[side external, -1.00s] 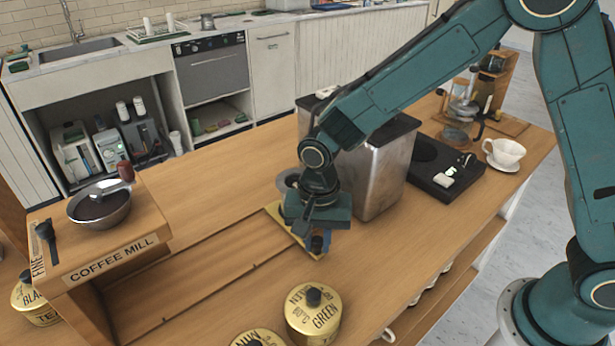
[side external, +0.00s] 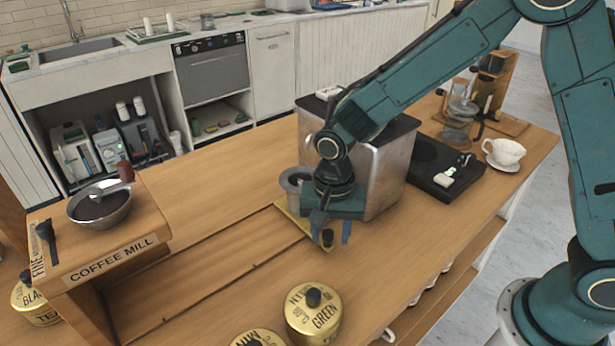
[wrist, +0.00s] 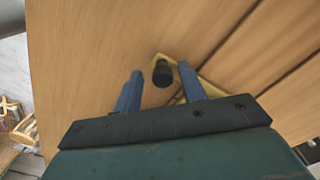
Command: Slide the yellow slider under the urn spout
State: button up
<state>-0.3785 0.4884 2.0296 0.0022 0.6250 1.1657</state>
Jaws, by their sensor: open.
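The yellow slider (side external: 290,213) lies flat on the wooden counter beside the urn, at the end of a grooved track. Its dark knob (side external: 327,238) stands near its front corner. The steel urn (side external: 389,178) stands behind my arm; its spout is hidden. A grey metal cup (side external: 293,182) shows beside the urn, partly behind my gripper; I cannot tell if it rests on the slider. My gripper (side external: 332,229) is open just above the knob. In the wrist view the knob (wrist: 162,73) appears between the blue fingers, nearer the right one, beside a yellow slider edge (wrist: 207,84).
Gold tea tins (side external: 313,312) stand at the front edge. The coffee mill box (side external: 110,235) is at left. A black scale (side external: 440,170) and white cup (side external: 504,152) are at right. The counter left of the slider is clear.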

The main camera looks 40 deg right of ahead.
jog(key=shift+r, duration=0.1)
notch_tip(320, 180, up, 14)
jog(key=shift+f, duration=0.2)
dwell(0.5)
dwell(0.3)
jog(key=s+d+r+n+t, duration=0.3)
jog(key=s+d+r+n, duration=0.1)
jog(key=s+d+r, duration=0.5)
jog(key=s+d+f+n+t, duration=0.1)
jog(key=s+d+n, duration=0.4)
jog(key=s, duration=0.5)
jog(key=shift+s+d+f+t, duration=0.35)
jog(key=shift+d+t, duration=0.1)
jog(key=shift+t, duration=0.35)
